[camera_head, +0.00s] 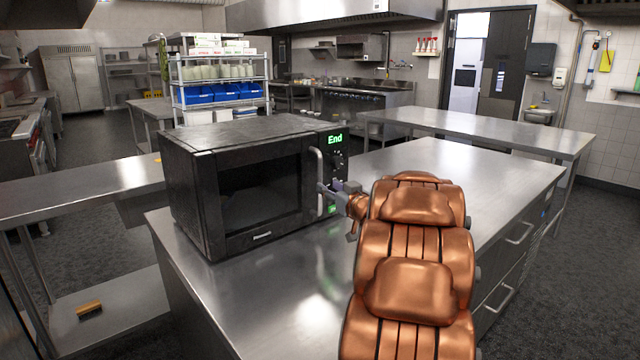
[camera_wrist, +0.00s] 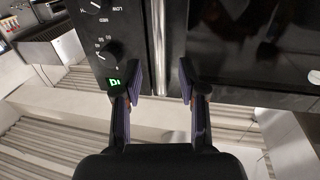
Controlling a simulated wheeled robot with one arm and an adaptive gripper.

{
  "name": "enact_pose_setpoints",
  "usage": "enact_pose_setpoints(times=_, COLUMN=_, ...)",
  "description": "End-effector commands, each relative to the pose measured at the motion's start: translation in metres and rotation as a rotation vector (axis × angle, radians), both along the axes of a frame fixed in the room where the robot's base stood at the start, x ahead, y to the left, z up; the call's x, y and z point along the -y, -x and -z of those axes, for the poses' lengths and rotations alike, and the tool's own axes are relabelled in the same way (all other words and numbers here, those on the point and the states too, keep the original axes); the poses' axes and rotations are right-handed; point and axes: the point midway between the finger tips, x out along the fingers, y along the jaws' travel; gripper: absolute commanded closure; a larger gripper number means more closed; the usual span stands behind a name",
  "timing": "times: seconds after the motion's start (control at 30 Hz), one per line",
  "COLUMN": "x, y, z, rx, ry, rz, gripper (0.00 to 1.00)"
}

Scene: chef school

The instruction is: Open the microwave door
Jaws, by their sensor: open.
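The black microwave (camera_head: 240,180) stands on the steel counter, and its door (camera_head: 262,190) looks shut. A vertical silver handle (camera_head: 319,168) runs along the door's right edge. My gripper (camera_head: 330,192) is at the handle's lower part, left of my copper-coloured arm. In the wrist view, my gripper (camera_wrist: 162,82) is open, with one finger on each side of the handle (camera_wrist: 157,45). Gaps show between the handle and both fingers. The control panel with dials (camera_wrist: 95,45) is to the left there, and the dark door (camera_wrist: 250,50) is to the right.
The steel counter (camera_head: 285,310) is bare in front of the microwave and to its right. A second steel table (camera_head: 480,130) stands behind. A lower side table (camera_head: 90,185) is at left. A shelf rack with blue bins (camera_head: 212,94) stands behind the microwave.

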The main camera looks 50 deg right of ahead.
Motion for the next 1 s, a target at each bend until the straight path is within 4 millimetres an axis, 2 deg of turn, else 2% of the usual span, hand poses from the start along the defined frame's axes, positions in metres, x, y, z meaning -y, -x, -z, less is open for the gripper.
enact_pose_setpoints(times=0.2, x=0.01, y=-0.031, z=0.001, rx=-0.002, ry=-0.002, rz=0.0, gripper=0.59)
enact_pose_setpoints(times=0.43, x=0.016, y=-0.052, z=0.0, rx=0.0, ry=0.0, rz=0.001, gripper=0.59)
enact_pose_setpoints(times=0.87, x=0.019, y=-0.059, z=0.0, rx=-0.001, ry=-0.001, rz=0.002, gripper=0.59)
enact_pose_setpoints(times=1.0, x=0.019, y=-0.059, z=0.0, rx=-0.001, ry=-0.001, rz=0.002, gripper=0.73)
